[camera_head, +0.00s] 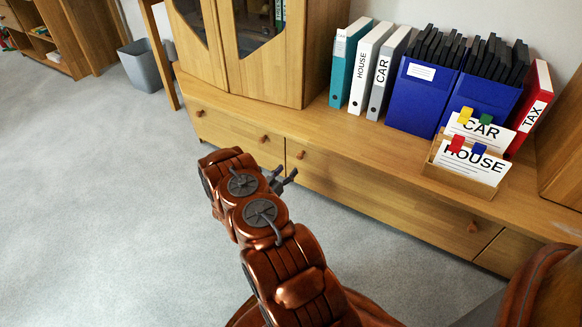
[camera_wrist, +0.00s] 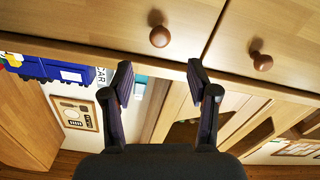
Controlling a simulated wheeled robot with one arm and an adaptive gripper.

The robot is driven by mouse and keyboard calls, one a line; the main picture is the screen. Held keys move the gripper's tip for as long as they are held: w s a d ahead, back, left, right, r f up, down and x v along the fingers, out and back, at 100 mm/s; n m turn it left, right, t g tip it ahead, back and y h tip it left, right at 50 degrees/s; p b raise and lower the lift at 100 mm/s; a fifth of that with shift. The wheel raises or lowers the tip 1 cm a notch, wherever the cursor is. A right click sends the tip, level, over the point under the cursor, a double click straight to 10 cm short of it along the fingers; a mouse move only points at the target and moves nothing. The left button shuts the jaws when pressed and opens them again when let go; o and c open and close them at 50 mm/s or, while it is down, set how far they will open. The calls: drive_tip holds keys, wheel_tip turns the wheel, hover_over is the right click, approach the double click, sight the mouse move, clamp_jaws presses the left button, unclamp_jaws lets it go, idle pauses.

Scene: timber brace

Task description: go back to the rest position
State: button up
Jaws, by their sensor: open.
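My gripper (camera_head: 281,176) is open and empty in front of the low wooden cabinet (camera_head: 358,195), at the height of its drawers. In the wrist view the two fingers of my gripper (camera_wrist: 159,85) stand apart with nothing between them. That view appears upside down, with drawer fronts and two round knobs beyond the fingertips. My copper-coloured arm reaches from the bottom of the head view towards the cabinet. I cannot tell whether the fingertips touch the drawer front.
Binders (camera_head: 371,65), blue file boxes (camera_head: 423,97), a red TAX binder (camera_head: 531,108) and a card holder (camera_head: 462,180) stand on the cabinet top. A grey bin (camera_head: 141,66) stands at the back left. The carpet (camera_head: 90,200) on the left is clear.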

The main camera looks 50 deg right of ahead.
drive_tip(key=shift+a, duration=0.45)
drive_tip(key=shift+r, duration=0.1)
